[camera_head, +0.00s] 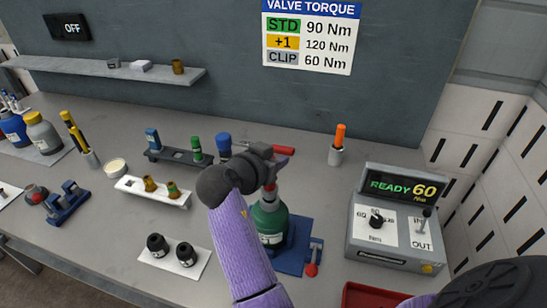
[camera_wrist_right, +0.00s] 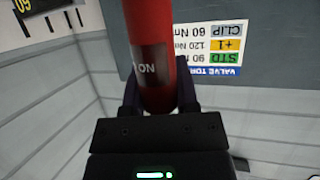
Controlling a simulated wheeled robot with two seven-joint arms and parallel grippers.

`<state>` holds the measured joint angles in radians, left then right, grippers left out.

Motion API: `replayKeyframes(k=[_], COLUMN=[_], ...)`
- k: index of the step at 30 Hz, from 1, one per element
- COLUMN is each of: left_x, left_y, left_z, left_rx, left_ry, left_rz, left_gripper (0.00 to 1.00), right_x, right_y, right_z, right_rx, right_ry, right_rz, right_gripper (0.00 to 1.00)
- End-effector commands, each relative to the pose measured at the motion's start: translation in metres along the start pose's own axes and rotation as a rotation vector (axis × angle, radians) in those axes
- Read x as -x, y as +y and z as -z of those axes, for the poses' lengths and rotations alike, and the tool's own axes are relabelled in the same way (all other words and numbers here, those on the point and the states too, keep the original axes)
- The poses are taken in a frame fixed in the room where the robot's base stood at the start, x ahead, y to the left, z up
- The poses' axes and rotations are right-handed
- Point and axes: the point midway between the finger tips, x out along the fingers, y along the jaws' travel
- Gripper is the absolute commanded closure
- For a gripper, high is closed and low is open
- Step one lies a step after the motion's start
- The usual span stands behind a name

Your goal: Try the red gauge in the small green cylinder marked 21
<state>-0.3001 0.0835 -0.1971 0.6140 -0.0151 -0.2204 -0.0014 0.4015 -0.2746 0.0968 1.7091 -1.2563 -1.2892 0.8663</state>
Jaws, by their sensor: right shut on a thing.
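The red gauge (camera_wrist_right: 152,60) stands between the two fingers of my right gripper (camera_wrist_right: 158,98), with part of a dark label showing on it. In the head view its red end (camera_head: 284,150) sticks out to the right of my right gripper (camera_head: 268,160), which is shut on it. My left gripper is out of view.
A grey torque box (camera_head: 392,240) reading READY 60 stands at right. An orange-handled tool (camera_head: 340,135) stands in a holder (camera_head: 336,156) behind. Racks with small fittings (camera_head: 152,192) and a white mat with black parts (camera_head: 175,262) lie left. A red tray (camera_head: 372,298) is at the front edge.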

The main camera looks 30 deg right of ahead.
Motion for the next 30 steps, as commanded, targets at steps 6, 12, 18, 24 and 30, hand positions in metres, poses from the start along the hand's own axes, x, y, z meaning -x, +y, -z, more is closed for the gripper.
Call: replayKeyframes(k=[6, 12, 18, 24, 30], left_x=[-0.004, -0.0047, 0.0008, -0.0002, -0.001], left_y=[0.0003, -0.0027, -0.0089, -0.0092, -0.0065], left_z=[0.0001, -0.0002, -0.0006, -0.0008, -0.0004], left_rx=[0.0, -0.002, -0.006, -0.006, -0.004], left_ry=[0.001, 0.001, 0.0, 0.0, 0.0], left_rz=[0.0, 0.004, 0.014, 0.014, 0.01], left_gripper=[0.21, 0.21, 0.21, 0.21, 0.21], right_x=[-0.0017, -0.0021, 0.0005, 0.0001, -0.0003], right_y=[-0.0001, -0.0001, -0.0001, -0.0001, -0.0001], right_z=[-0.0041, -0.0051, 0.0013, 0.0003, -0.0005], right_rx=[0.0, 0.0, -0.001, -0.001, 0.0], right_ry=[0.0, 0.001, 0.001, 0.001, 0.001], right_rz=[0.0, 0.0, 0.001, 0.0, 0.0], right_gripper=[1.0, 1.0, 1.0, 1.0, 1.0])
